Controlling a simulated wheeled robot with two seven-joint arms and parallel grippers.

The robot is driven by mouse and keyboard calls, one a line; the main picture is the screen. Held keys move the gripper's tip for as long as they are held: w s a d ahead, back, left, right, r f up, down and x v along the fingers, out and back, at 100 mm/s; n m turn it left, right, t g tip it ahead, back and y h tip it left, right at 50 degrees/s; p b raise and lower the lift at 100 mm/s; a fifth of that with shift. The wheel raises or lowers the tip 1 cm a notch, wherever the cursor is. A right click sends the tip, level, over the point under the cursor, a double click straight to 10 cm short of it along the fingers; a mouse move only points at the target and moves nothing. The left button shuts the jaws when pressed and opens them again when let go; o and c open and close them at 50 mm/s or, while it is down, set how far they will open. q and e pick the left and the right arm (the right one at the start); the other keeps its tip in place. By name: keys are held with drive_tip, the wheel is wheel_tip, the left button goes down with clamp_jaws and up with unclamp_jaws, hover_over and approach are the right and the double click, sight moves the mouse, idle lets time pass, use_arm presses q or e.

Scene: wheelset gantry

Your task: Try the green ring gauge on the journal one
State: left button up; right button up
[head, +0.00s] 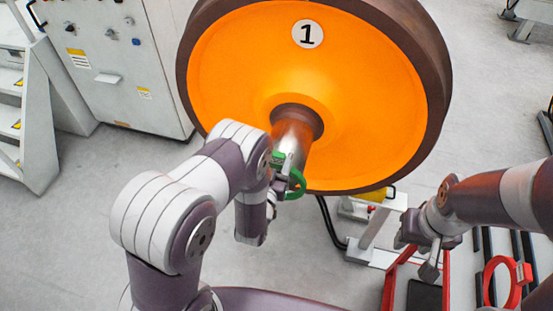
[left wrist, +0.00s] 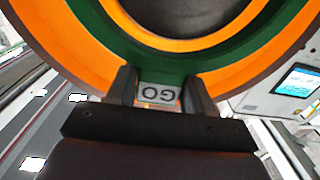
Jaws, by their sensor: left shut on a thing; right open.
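The green ring gauge (head: 298,183) is in my left gripper (head: 277,172), in front of the wheel marked 1 and by the outer end of its journal (head: 294,138). In the left wrist view my left gripper (left wrist: 160,92) is shut on the gauge's block, marked GO (left wrist: 159,94). The green ring (left wrist: 120,42) arches beyond the fingers. Inside it show an orange band and a dark round area. My wrist partly hides the journal end and ring in the head view; I cannot tell whether the ring is around the journal. My right gripper (head: 428,262) is open and empty at the lower right.
The orange wheel (head: 380,100) with a brown rim fills the upper middle. A red ring gauge (head: 489,288) is at the lower right, near a red frame (head: 389,288). A grey control cabinet (head: 120,65) and steps (head: 28,120) stand at the left. Floor lies between them and the wheel.

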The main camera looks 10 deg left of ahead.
use_arm(q)
drive_tip(key=shift+a, duration=0.15)
drive_tip(key=shift+w+b, duration=1.2)
drive_tip(key=shift+w, duration=1.6)
drive_tip(key=shift+s, duration=0.15)
drive_tip(key=shift+s+r+p, duration=0.1)
drive_tip(key=shift+s+p, duration=0.35)
drive_tip(key=shift+s, duration=0.85)
drive_tip(key=shift+s+p, duration=0.6)
drive_tip(key=shift+s, duration=3.2)
